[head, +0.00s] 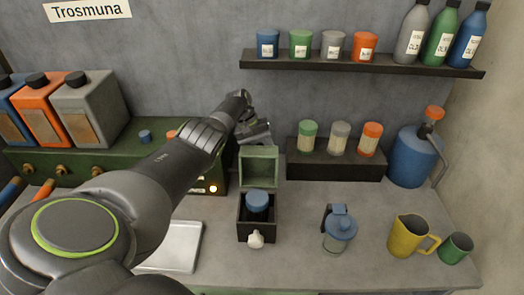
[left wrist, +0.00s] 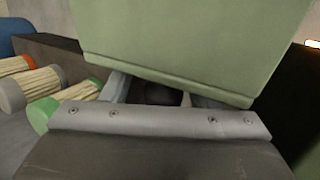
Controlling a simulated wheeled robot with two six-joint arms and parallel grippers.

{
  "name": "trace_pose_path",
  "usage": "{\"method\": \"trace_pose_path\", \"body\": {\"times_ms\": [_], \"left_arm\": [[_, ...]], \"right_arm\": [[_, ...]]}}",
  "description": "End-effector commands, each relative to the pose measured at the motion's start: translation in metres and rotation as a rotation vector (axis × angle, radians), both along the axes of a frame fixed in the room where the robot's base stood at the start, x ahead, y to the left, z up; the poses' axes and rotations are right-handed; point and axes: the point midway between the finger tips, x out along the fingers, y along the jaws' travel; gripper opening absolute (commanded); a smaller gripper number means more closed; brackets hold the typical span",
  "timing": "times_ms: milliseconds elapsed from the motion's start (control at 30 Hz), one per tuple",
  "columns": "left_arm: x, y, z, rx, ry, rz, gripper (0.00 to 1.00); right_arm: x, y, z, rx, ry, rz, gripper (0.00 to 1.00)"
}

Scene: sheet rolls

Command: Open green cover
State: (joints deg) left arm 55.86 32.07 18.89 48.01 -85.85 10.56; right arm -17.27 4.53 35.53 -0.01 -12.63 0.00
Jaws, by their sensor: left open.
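The green cover (head: 259,166) stands upright, hinged open at the back of a small dark box (head: 258,232). A blue-topped round item (head: 257,201) sits inside the box. My left gripper (head: 256,134) is just behind and above the cover's top edge; its fingertips are partly hidden in the head view. In the left wrist view the green cover (left wrist: 190,45) fills the upper middle and hides most of the open left gripper (left wrist: 160,92). I cannot tell whether they touch. My right gripper is not in view.
A dark rack with several capped jars (head: 339,145) stands right of the cover. A blue-lidded jar (head: 339,231), yellow mug (head: 409,237) and green cup (head: 456,248) stand at right. A green machine (head: 62,160) is behind my arm. A pale tray (head: 180,245) lies left of the box.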

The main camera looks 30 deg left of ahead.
Motion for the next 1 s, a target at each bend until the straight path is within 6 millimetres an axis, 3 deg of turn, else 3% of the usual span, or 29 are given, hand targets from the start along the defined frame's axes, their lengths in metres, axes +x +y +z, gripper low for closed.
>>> {"method": "trace_pose_path", "body": {"times_ms": [167,700,1000], "left_arm": [[-0.001,0.006,0.012,0.001,0.001,0.002,0.54],[-0.007,0.046,0.1,0.0,-0.002,0.001,0.54],[-0.008,0.049,0.109,0.0,0.0,0.0,0.54]], "right_arm": [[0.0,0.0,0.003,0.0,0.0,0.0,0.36],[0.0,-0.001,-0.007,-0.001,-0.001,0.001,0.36],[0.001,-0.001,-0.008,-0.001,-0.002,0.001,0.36]]}}
